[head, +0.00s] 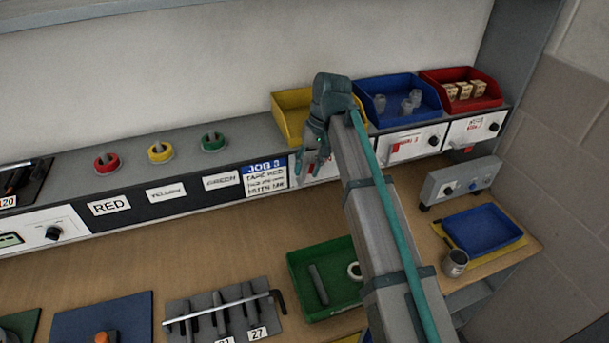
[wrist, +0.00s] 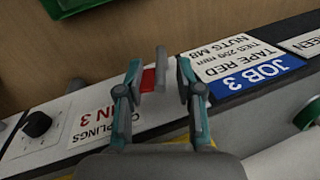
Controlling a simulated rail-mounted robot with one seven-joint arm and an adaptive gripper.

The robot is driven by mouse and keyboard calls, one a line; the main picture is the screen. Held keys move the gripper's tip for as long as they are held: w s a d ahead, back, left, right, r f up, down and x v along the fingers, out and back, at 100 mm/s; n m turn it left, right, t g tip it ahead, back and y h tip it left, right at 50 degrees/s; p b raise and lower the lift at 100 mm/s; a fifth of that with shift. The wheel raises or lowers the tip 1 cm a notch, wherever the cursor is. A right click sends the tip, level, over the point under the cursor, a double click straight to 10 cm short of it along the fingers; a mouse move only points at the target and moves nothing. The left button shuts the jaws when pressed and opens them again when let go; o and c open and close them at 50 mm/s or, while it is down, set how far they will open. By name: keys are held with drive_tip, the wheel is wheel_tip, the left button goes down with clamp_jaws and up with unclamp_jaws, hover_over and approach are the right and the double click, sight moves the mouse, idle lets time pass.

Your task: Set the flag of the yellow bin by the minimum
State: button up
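The yellow bin (head: 289,103) stands on the shelf in the head view, partly behind my gripper and arm. Its inside is mostly hidden, so I cannot tell its contents. Below it is a white panel, upside down in the wrist view (wrist: 100,125), with a partly covered label reading "...PLINGS" and "...N 3" and a black knob (wrist: 37,124). The red flag (wrist: 148,80) shows by the left fingertip in the wrist view. My gripper (head: 312,166) points down before the panel. In the wrist view my gripper (wrist: 173,78) is open, with a gap between its fingertips; contact with the flag is unclear.
A blue bin (head: 371,88) with several grey pieces and a red bin (head: 432,77) with tan pieces stand to the right. The JOB 3 card (head: 264,178) is close left of my gripper. A green tray (head: 298,277) lies on the bench below.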

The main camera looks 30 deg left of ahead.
drive_tip(key=v, duration=0.8)
drive_tip(key=shift+r, duration=0.15)
